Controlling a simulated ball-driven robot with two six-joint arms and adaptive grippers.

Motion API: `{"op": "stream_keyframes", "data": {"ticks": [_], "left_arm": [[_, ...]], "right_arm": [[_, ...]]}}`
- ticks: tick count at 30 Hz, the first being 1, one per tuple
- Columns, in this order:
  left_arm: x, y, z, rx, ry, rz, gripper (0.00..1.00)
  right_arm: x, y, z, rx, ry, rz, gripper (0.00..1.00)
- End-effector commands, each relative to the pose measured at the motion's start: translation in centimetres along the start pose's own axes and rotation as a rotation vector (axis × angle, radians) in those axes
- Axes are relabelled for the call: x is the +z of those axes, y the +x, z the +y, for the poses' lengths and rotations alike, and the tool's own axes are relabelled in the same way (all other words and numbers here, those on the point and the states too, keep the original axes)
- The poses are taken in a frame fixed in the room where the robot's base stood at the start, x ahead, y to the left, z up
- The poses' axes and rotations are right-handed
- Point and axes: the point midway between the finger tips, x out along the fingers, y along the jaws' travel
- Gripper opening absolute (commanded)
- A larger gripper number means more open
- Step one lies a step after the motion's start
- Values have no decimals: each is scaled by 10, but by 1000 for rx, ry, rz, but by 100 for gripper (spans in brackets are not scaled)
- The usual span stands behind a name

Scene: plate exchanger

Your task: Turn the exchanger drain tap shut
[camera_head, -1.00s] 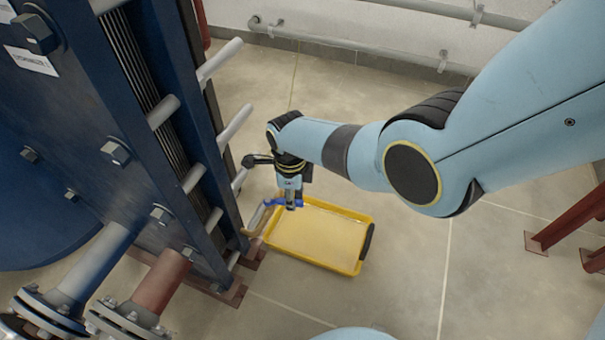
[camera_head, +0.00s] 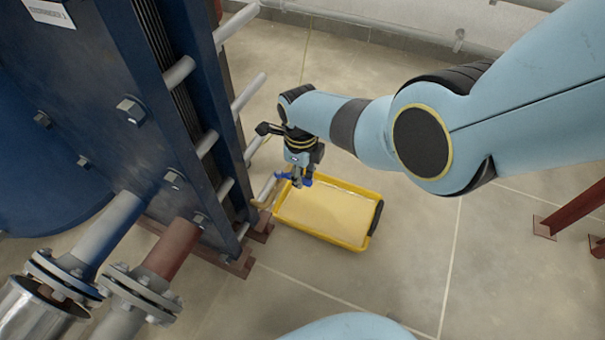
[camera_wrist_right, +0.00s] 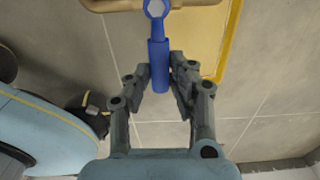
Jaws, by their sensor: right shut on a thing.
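The drain tap has a blue lever handle (camera_wrist_right: 158,65), seen in the right wrist view with a ring-shaped end at the tap body. In the head view the blue handle (camera_head: 283,176) shows small, low beside the exchanger (camera_head: 140,140) and over the edge of a yellow tray (camera_head: 330,238). My right gripper (camera_head: 301,182) is at the handle; in the right wrist view its two fingers (camera_wrist_right: 160,84) are closed on either side of the handle's free end. A brown pipe (camera_wrist_right: 110,5) runs at the tap. My left gripper is not in view.
The yellow tray stands on the tiled floor and holds pale liquid. The exchanger's tie bars (camera_head: 248,95) stick out near my right gripper. Flanged pipes (camera_head: 140,290) are at lower left. A red steel stand (camera_head: 570,215) is at right. Floor between is clear.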

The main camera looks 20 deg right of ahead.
Motion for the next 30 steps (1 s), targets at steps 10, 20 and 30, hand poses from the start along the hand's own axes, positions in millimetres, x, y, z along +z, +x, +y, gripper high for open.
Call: {"op": "stream_keyframes", "data": {"ticks": [10, 20, 30], "left_arm": [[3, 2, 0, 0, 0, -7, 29], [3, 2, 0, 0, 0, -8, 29], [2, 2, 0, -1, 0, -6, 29]], "right_arm": [[-1, 1, 1, 3, 1, 1, 43], [0, -9, 0, 1, 0, -1, 43], [0, -66, 0, -1, 2, -4, 43]]}}
